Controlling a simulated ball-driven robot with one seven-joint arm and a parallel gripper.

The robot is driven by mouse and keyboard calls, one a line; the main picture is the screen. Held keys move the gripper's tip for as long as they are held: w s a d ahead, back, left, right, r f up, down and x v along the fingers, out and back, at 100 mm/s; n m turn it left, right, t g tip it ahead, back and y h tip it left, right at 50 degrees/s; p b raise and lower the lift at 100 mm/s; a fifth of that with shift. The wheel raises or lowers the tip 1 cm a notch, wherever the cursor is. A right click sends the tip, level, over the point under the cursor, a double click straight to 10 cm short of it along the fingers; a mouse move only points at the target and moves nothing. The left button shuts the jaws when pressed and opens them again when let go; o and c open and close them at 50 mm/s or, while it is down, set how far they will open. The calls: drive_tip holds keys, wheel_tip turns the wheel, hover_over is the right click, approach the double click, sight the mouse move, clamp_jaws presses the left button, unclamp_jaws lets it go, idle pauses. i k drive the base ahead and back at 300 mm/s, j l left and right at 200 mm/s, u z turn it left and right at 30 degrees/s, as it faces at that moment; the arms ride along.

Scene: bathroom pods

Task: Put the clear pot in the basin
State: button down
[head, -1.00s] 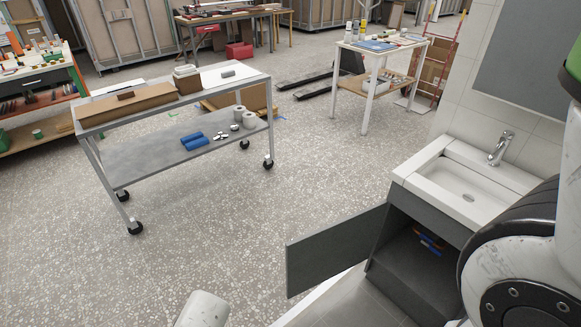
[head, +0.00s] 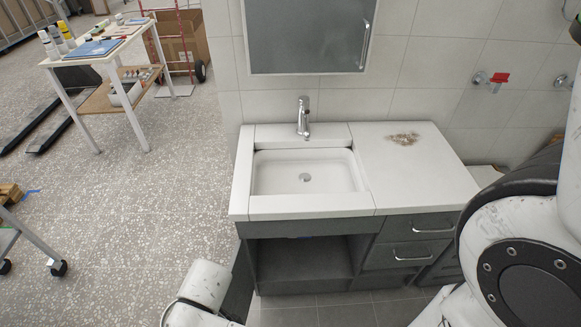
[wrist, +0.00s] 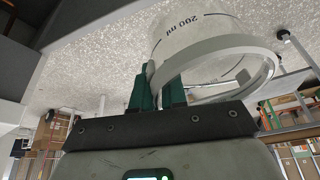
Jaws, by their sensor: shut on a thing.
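The clear pot (wrist: 200,28), marked "200 ml", is in my gripper (wrist: 158,92) in the wrist view. The green fingers are shut on its rim, and the pot appears upside down in that picture. The white basin (head: 275,178) is set in the counter in the head view, below the tap, and looks empty. In the head view the pot and my gripper are out of sight; only parts of my arm show at the bottom and right.
A chrome tap (head: 304,118) stands behind the basin. A brownish pile (head: 404,138) lies on the counter (head: 420,180) to the right. A mirrored cabinet (head: 305,38) hangs above. The cupboard below is open, its door (head: 241,285) swung out at left.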

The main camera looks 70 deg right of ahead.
sight(305, 179)
drive_tip(key=j+z, duration=0.55)
drive_tip(key=z, duration=0.2)
drive_tip(key=j+z, duration=0.35)
drive_tip(key=l, duration=0.1)
